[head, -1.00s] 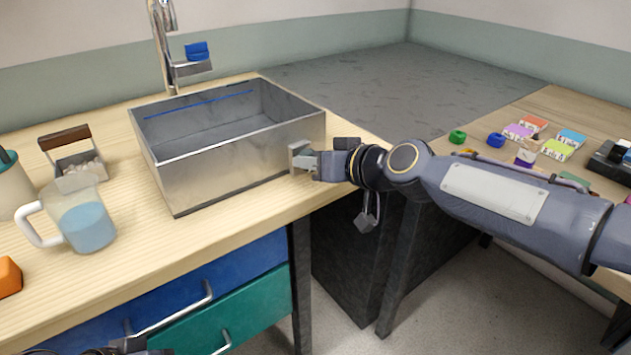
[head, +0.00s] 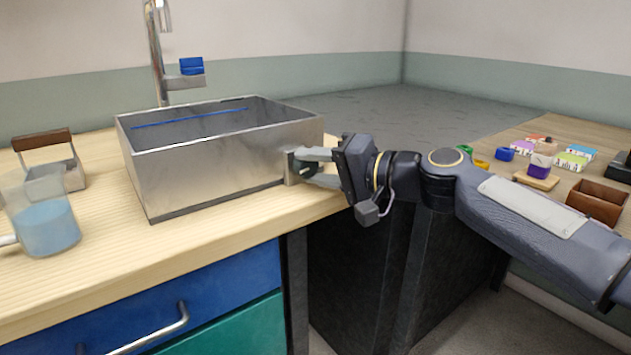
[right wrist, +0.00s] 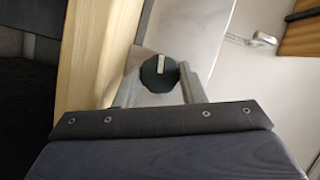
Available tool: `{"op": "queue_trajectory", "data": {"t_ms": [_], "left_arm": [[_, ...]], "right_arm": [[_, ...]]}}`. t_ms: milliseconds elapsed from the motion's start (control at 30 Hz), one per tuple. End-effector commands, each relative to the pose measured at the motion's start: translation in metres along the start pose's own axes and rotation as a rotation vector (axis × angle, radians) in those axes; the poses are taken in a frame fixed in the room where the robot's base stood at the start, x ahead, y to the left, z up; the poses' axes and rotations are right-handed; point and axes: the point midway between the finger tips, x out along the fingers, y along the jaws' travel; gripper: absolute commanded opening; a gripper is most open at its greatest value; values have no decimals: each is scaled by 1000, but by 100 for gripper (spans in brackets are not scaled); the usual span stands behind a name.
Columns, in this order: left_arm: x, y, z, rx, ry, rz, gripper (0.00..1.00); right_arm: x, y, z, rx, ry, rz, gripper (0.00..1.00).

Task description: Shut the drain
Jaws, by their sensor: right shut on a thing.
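The metal sink (head: 205,172) stands on the wooden counter, left of centre in the head view. A dark round drain knob (head: 306,171) sits on a small grey plate low at the sink's right end. In the right wrist view the knob (right wrist: 158,74) shows a pale pointer bar across its face. My right gripper (head: 308,166) has one finger on each side of the knob and is shut on it; in the right wrist view the fingers (right wrist: 158,88) flank it. The drain inside the sink is hidden by the sink's wall. My left gripper is not in view.
A faucet (head: 157,60) with a blue-topped lever stands behind the sink. A jug of blue liquid (head: 45,228) and a brown-handled caddy (head: 70,175) are on the left. A side table (head: 540,140) at right holds small coloured boxes and a brown box (head: 598,203).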

Motion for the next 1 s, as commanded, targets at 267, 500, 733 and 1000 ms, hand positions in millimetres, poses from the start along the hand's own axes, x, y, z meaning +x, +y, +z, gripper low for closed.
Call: {"op": "queue_trajectory", "data": {"t_ms": [267, 500, 733, 1000], "left_arm": [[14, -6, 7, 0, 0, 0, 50], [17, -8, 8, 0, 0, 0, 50], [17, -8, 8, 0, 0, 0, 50], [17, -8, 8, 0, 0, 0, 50]], "right_arm": [[0, 3, 1, 124, 0, -51, 14], [0, 2, 0, 166, 0, -67, 14], [0, 2, 0, 172, 0, -69, 14], [0, 2, 0, 172, 0, -69, 47]]}}
